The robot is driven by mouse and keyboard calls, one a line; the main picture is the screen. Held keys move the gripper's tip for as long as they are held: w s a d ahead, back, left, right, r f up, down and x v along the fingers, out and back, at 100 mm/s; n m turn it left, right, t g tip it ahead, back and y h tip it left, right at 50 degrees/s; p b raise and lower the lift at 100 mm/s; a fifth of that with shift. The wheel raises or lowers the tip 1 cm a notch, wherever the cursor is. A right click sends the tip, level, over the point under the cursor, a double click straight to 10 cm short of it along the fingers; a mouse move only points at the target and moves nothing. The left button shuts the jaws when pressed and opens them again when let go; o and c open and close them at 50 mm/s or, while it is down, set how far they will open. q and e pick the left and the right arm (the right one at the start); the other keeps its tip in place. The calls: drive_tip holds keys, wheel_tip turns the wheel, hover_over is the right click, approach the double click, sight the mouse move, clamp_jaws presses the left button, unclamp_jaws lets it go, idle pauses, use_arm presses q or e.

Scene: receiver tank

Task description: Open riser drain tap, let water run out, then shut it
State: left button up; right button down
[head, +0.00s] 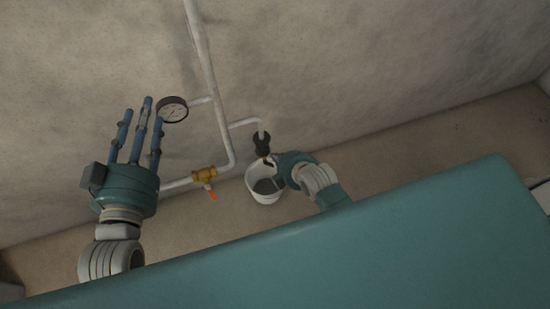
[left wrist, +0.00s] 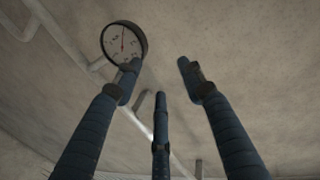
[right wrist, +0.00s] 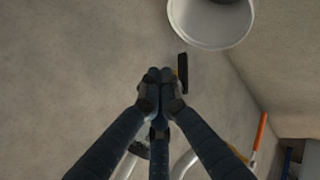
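The drain tap (head: 262,144) is a dark fitting at the end of a short white branch pipe (head: 246,122). A white bucket (head: 254,189) stands below it, with a grey inside; I cannot tell if that is water. My right gripper (head: 270,162) is at the tap's lower end, over the bucket. In the right wrist view its fingertips (right wrist: 160,78) are together, with a black bar (right wrist: 183,73), perhaps the tap's lever, right beside them; contact is unclear. The bucket rim (right wrist: 214,47) shows beyond. My left gripper (head: 139,108) is open and empty, beside the gauge (head: 172,110).
A white riser pipe (head: 207,60) runs down the wall. A brass valve (head: 203,174) with an orange handle (head: 211,194) sits on the lower pipe, between my left gripper and the bucket. A large teal surface (head: 400,240) fills the lower right. The wall on the right is bare.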

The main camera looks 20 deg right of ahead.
use_arm(q)
drive_tip(key=s+a+f+g+y+p, duration=0.1)
drive_tip(key=s+a+f+g, duration=0.1)
drive_tip(key=f, duration=0.4)
drive_tip(key=s+a+f+g+y+p, duration=0.1)
drive_tip(key=s+f+g, duration=0.4)
drive_tip(key=f, duration=0.2)
drive_tip(key=shift+a+f+p, duration=0.3)
drive_tip(key=shift+a+p, duration=0.05)
idle(1.2)
drive_tip(key=shift+s, duration=0.1)
